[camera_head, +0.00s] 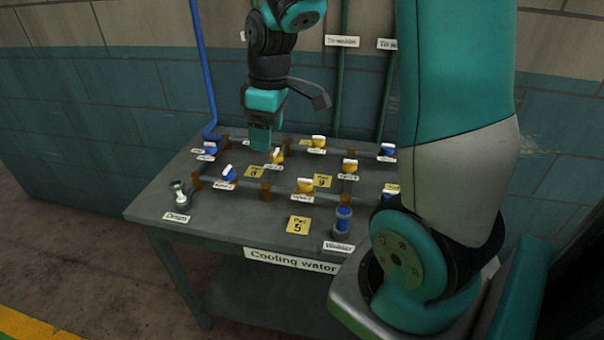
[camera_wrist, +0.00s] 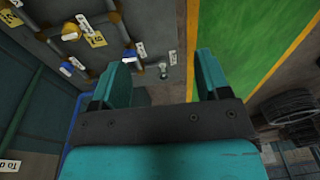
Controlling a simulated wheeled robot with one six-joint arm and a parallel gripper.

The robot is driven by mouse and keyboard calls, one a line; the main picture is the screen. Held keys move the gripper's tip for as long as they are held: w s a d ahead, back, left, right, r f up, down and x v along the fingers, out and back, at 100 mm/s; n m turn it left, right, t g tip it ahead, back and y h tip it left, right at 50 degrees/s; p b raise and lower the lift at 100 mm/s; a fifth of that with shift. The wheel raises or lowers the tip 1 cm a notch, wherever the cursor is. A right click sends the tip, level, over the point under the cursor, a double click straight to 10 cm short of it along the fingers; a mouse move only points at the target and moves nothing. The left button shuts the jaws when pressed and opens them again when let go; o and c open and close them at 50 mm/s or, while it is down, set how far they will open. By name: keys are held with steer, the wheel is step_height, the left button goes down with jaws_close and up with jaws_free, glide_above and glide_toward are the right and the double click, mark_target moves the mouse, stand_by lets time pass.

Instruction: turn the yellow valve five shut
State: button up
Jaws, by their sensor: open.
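Several yellow valves with white handles sit on pipes on the grey table. A yellow sign reading 5 (camera_head: 299,225) lies at the front, and the nearest yellow valve (camera_head: 306,186) stands behind it. I cannot read the valves' small white labels, so I cannot confirm which is valve five. My gripper (camera_head: 261,138) hangs over the back left, near another yellow valve (camera_head: 277,157), touching nothing that I can see. In the wrist view its two teal fingers (camera_wrist: 165,78) are wide apart and empty. One yellow valve (camera_wrist: 70,32) shows at the upper left there.
Blue valves (camera_head: 227,172) sit among the yellow ones. A drain fitting (camera_head: 180,192) stands at the left and a blue-banded cylinder (camera_head: 343,218) at the front right. Green pipes (camera_head: 340,85) rise behind the table (camera_head: 215,222). Its front left is mostly clear.

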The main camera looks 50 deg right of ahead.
steer(key=h, duration=0.1)
glide_toward(305, 179)
steer(key=shift+g, duration=0.4)
steer(key=f+p, duration=0.1)
steer(key=f, duration=0.2)
steer(key=f+p, duration=0.1)
steer(key=f, duration=0.6)
steer(key=shift+w+f+p, duration=0.15)
steer(key=shift+w+p, duration=0.15)
steer(key=shift+p, duration=0.1)
steer(key=shift+c, duration=0.2)
steer(key=c, duration=0.9)
